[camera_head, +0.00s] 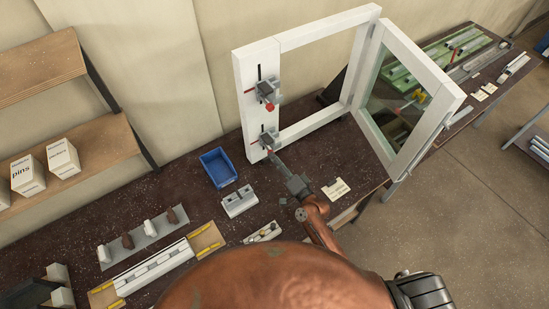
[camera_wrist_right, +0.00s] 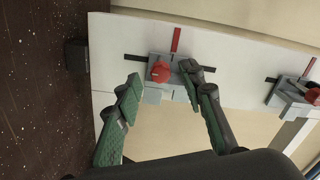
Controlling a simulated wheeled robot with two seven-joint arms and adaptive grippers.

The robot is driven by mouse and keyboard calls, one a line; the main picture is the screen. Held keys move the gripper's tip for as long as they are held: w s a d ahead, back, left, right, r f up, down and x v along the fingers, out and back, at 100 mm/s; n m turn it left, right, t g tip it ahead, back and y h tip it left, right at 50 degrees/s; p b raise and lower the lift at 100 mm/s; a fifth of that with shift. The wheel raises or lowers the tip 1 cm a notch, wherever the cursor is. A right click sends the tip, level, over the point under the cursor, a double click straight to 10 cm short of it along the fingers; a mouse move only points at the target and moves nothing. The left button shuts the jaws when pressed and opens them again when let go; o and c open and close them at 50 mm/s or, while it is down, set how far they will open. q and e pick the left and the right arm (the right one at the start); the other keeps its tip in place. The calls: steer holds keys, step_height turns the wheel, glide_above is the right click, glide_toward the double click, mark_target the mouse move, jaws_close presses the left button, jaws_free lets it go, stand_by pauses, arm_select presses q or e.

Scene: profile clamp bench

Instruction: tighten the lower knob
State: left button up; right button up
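The lower clamp (camera_head: 267,139) is grey and sits on the left stile of a white window frame (camera_head: 258,70). Its red lower knob (camera_wrist_right: 160,72) shows clearly in the right wrist view. My right gripper (camera_head: 274,156) reaches up to this clamp from the front. In the wrist view its fingers (camera_wrist_right: 162,78) are open, one on each side of the knob, with visible gaps. In the head view the fingers partly cover the knob. The upper clamp (camera_head: 266,91) with its own red knob (camera_head: 270,106) is higher on the same stile. My left gripper is not in view.
A blue bin (camera_head: 218,167) and a grey block (camera_head: 239,201) stand on the dark bench (camera_head: 190,205) left of the arm. The opened glazed sash (camera_head: 418,90) juts out to the right. Shelves with white boxes (camera_head: 62,157) are at the left.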

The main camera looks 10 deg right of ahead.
steer(key=v, duration=1)
steer(key=shift+s, duration=0.15)
